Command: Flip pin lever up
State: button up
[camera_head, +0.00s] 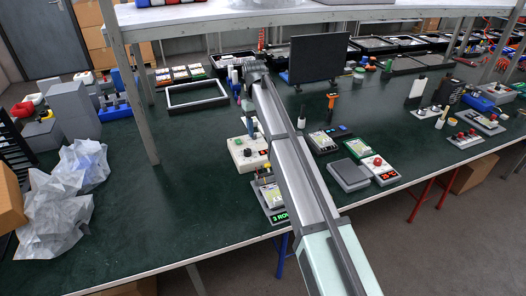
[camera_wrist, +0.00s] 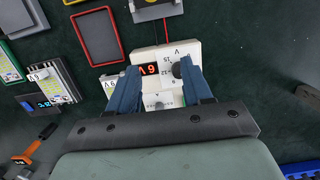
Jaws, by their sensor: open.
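A white box (camera_wrist: 150,56) with a lit red display (camera_wrist: 149,69) and a round dark knob (camera_wrist: 178,70) lies under my gripper (camera_wrist: 160,72) in the wrist view. The blue fingers are apart, one on each side of the display and knob, with nothing gripped. Whether they touch the box I cannot tell. The fingers and palm hide part of the box. In the head view the box (camera_head: 246,155) stands on the green table, partly behind my arm. I cannot make out a pin lever for certain in either view.
A grey block (camera_wrist: 158,7) sits beyond the box in the wrist view, with a red wire between them. A red frame (camera_wrist: 73,24) lies to the left. In the head view a black screen (camera_head: 318,59) stands behind, and a shelf post (camera_head: 133,95) rises to the left.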

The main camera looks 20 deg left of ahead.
jog(key=s+d+r+t+y, duration=0.1)
jog(key=s+d+r, duration=0.4)
jog(key=s+d, duration=0.15)
notch_tip(320, 180, down, 14)
jog(key=shift+a, duration=0.1)
dwell(0.3)
jog(key=shift+w, duration=0.1)
grip_shut()
dwell(0.3)
